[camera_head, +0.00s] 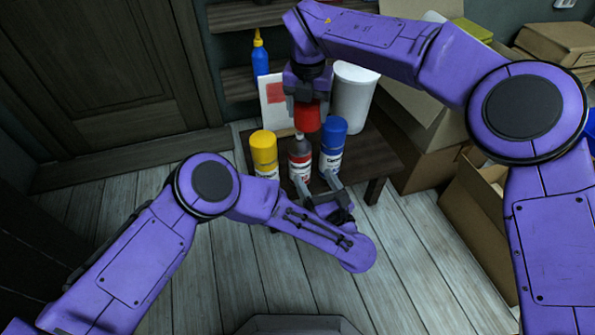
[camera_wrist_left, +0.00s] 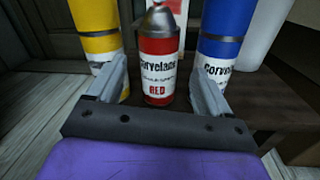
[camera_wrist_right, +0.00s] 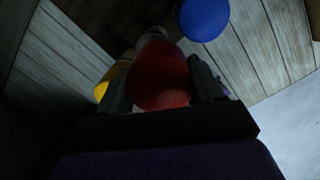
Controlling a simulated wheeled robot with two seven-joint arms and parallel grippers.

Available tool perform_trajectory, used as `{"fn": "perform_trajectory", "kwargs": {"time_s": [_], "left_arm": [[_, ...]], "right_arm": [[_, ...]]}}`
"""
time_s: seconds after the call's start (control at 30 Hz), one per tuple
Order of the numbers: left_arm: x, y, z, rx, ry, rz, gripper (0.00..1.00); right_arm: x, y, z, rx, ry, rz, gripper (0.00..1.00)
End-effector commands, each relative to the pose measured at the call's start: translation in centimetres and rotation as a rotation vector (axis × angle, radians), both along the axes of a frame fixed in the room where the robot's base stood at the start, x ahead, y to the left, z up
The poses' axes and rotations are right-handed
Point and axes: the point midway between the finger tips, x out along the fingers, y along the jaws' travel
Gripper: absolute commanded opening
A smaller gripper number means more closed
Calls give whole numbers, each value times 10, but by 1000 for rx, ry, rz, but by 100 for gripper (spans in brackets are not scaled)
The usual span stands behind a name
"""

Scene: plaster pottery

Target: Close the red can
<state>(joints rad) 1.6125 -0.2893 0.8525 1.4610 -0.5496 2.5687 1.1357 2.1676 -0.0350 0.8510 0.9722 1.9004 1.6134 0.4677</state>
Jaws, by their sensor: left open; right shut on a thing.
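The red can (camera_head: 300,163) stands upright on the small dark table, its grey metal top bare. It also shows in the left wrist view (camera_wrist_left: 159,70), labelled "RED". My left gripper (camera_head: 316,182) is open and low in front of the can, with a finger towards each side; I cannot tell whether they touch it. My right gripper (camera_head: 306,92) is shut on the red cap (camera_head: 307,118) and holds it above the can, slightly to the right in the head view. The cap fills the middle of the right wrist view (camera_wrist_right: 160,80) and hides much of the can there.
A yellow can (camera_head: 263,152) stands close left and a blue can (camera_head: 333,140) close right, both capped. Behind are a white bin (camera_head: 354,97) and a white sheet with a red square (camera_head: 272,103). Cardboard boxes (camera_head: 473,205) crowd the right. The left floor is clear.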

Motion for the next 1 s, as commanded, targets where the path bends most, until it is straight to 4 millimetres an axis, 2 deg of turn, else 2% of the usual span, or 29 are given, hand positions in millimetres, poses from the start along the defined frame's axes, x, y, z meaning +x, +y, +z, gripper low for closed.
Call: {"fn": "perform_trajectory", "kwargs": {"time_s": [0.03, 0.13, 0.53, 0.67, 1.0], "left_arm": [[0, -4, 1, -77, -27, 29, 80], [0, -7, 6, -162, -56, 63, 80], [4, -5, 7, -172, -58, 68, 80], [21, 5, 7, -171, -58, 72, 80], [80, 36, 6, -170, -57, 72, 80]], "right_arm": [[1, 9, -2, 0, -1, 58, 34], [2, 16, 0, -1, -1, 130, 34], [2, 17, 1, -1, 0, 143, 34], [2, 17, 1, -1, 0, 142, 34], [2, 17, 1, -1, 0, 141, 34]]}}
